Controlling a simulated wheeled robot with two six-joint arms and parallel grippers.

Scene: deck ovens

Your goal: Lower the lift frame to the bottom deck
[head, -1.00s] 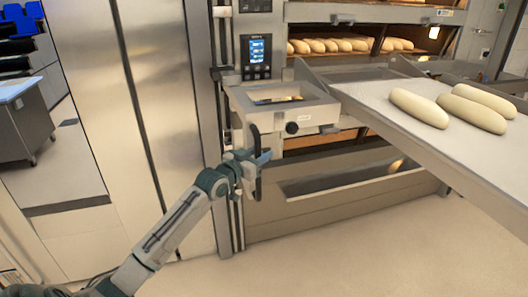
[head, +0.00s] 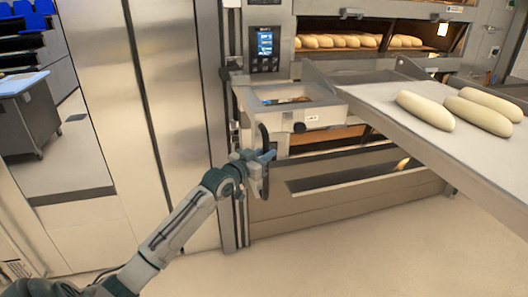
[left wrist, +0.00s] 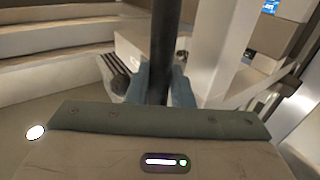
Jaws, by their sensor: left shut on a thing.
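The lift frame (head: 318,117) stands in front of the deck oven, with a flat loader board (head: 400,112) reaching out to the right. Several pale loaves (head: 478,115) lie on the board. A black upright handle (head: 265,140) hangs at the frame's left end. My left gripper (head: 262,158) is shut on this handle. In the left wrist view the dark handle (left wrist: 165,50) runs upright between the blue fingertips. My right gripper is not in view.
The oven's upper deck (head: 345,42) holds several loaves behind its opening. A lower deck opening (head: 340,172) lies below the frame. A control screen (head: 265,45) is at the upper left. A grey cart (head: 30,115) stands far left. The floor in front is clear.

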